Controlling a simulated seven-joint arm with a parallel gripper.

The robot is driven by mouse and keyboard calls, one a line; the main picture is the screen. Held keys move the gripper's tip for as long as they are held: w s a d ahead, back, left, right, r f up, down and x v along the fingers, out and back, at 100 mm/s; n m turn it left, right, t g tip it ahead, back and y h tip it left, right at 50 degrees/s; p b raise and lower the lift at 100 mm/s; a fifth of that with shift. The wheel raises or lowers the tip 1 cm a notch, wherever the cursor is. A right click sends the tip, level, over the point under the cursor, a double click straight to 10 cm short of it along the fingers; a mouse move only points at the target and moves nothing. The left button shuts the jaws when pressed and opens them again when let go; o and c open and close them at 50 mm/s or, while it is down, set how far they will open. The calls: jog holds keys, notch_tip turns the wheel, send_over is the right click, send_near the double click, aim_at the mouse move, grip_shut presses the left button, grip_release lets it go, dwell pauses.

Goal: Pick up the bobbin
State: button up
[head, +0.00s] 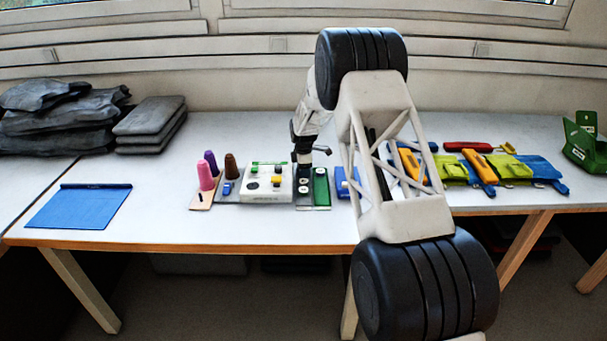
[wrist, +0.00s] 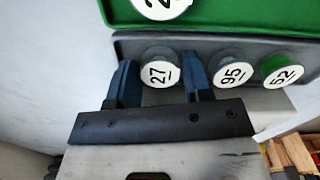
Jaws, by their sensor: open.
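Several round bobbin-like pieces with white numbered tops stand in a row in a grey tray (wrist: 290,48) in the wrist view. The one marked 27 (wrist: 158,74) lies between the two blue fingers of my gripper (wrist: 158,62). My gripper is open, with a finger on either side of it; I cannot tell whether they touch it. The piece marked 95 (wrist: 232,74) is just right of the right finger, and the one marked 52 (wrist: 283,72), with a green body, is farther right. In the head view my gripper (head: 303,158) is over the grey tray's far end.
A green tray (head: 321,187) adjoins the grey one on its right. A white box with coloured knobs (head: 267,183) stands close on the left, then thread cones (head: 207,175). A blue mat (head: 80,207) lies farther left, with clear table between.

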jog(key=c, duration=0.6)
jog(key=shift+o, duration=0.2)
jog(key=shift+r, duration=0.1)
jog(key=shift+r, duration=0.75)
notch_tip(320, 180, up, 2)
jog(key=shift+s, duration=0.1)
jog(key=s+d, duration=0.1)
jog(key=s, duration=0.4)
jog(key=s+r, duration=0.1)
jog(key=s, duration=0.4)
jog(key=s+d, duration=0.1)
jog(key=s, duration=0.4)
jog(key=shift+s+d+r, duration=0.15)
jog(key=shift+s+d, duration=0.15)
jog(key=shift+d, duration=0.05)
jog(key=shift+w, duration=0.1)
